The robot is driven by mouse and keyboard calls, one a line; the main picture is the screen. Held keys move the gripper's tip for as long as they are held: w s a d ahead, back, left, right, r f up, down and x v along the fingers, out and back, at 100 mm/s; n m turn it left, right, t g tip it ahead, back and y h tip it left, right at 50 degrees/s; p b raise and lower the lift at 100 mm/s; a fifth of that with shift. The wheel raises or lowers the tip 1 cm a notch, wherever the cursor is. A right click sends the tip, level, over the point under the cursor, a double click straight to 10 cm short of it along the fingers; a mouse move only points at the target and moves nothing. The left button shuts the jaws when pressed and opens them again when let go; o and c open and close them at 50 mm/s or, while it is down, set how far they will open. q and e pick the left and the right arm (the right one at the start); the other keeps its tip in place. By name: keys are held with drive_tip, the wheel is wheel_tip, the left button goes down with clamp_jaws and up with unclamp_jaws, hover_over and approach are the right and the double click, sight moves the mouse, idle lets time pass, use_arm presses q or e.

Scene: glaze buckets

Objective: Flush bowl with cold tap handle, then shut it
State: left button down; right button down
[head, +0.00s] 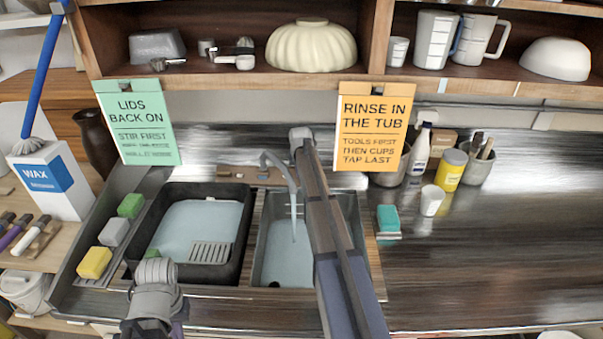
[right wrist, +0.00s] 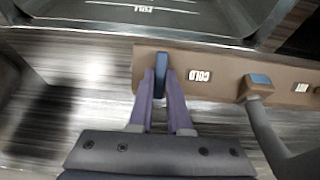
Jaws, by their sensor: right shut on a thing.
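In the right wrist view my right gripper (right wrist: 160,92) is shut on the blue cold tap handle (right wrist: 161,72), beside the COLD label (right wrist: 201,76) on a brown strip. In the head view my right arm hides this grip. The grey spout (head: 282,168) curves over the metal basin (head: 355,215), and a thin pale stream (head: 294,228) runs down from it. The basin holds pale blue-grey water (head: 283,265) with a dark round spot at the bottom.
The black tub (head: 247,215) with grey liquid and a slotted grate (head: 210,252) stands left of the basin. Sponges line its left side. A teal sponge (head: 387,218), a white cup (head: 431,200) and a yellow jar (head: 451,170) stand to the right. The front right counter is clear.

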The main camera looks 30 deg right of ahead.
drive_tip(key=c, duration=0.9)
unclamp_jaws()
drive_tip(key=shift+o, duration=0.2)
drive_tip(key=p+v, duration=0.7)
drive_tip(key=v, duration=0.1)
drive_tip(key=shift+f, duration=0.1)
